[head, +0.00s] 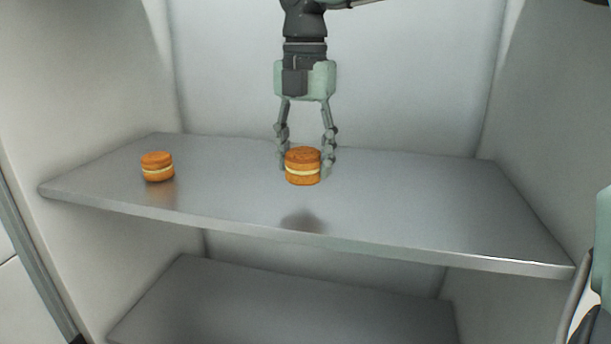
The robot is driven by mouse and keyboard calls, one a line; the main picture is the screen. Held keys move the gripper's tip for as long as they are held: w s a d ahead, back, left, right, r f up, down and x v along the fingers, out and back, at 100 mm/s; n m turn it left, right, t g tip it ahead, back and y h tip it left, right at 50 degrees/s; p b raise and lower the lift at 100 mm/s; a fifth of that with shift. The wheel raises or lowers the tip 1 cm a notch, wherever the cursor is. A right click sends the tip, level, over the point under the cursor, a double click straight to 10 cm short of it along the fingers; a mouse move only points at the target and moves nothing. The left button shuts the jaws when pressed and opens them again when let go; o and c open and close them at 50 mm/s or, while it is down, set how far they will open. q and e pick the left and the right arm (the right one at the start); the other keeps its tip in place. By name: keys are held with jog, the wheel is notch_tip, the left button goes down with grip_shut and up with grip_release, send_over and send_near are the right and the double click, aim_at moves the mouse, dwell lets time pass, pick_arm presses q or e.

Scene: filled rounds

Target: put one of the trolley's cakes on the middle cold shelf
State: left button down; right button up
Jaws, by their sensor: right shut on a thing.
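An orange-brown round cake with a pale cream band (303,167) is between the fingers of my right gripper (305,160), which reaches down from the top of the head view and is shut on it. The cake is upright. Its dark reflection lies apart below it on the metal shelf (420,215), so it appears held a little above the surface. A second, similar cake (157,168) stands on the left part of the same shelf. My left gripper and the trolley are not in view.
A lower metal shelf (290,300) shows below, with no objects on its visible part. White cabinet walls (70,90) close in the left, right and back. The shelf is clear right of the held cake and between the two cakes.

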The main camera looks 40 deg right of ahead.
aim_at(306, 180)
jog(key=shift+d+f, duration=0.15)
jog(key=shift+f, duration=1.95)
jog(key=shift+f, duration=0.1)
jog(key=o, duration=0.8)
jog(key=shift+r, duration=6.15)
